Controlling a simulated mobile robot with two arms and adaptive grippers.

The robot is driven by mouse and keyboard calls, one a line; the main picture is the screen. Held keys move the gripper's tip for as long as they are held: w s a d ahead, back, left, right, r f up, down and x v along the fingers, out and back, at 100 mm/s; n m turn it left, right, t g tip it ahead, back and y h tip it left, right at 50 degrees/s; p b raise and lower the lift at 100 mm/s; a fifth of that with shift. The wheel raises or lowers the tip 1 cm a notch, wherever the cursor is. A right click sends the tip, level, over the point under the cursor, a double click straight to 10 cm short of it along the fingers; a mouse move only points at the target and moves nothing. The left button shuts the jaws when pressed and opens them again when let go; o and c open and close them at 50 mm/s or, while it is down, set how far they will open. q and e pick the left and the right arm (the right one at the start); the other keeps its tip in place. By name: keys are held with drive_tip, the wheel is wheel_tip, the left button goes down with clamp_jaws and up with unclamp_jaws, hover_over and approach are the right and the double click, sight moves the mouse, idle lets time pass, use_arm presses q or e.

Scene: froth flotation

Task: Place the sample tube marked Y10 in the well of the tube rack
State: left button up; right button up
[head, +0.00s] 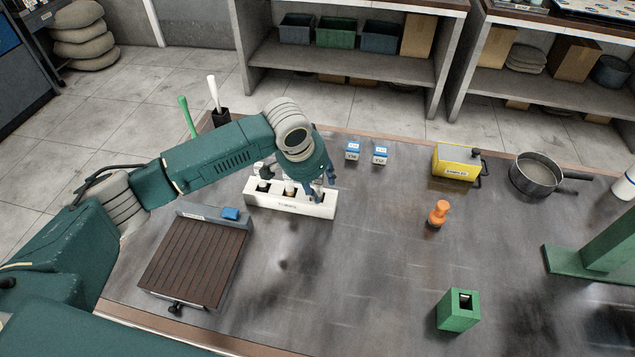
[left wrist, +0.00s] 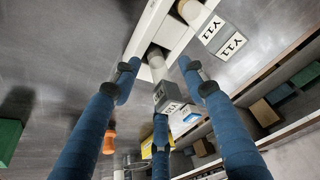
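In the left wrist view the rack (left wrist: 150,28) runs diagonally at the top. My right gripper is not in view.
Two small labelled blocks (head: 352,151) stand right of the rack. A brown-topped tray (head: 195,262) lies at the front left. A yellow box (head: 455,162), a pan (head: 537,176), an orange knob-like piece (head: 438,213) and a green block (head: 458,311) stand right. The middle table is clear.

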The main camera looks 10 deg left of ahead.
use_arm(q)
drive_tip(key=b+v, duration=0.2)
drive_tip(key=v, duration=1)
drive_tip(key=shift+r, duration=0.15)
drive_tip(key=shift+r, duration=0.1)
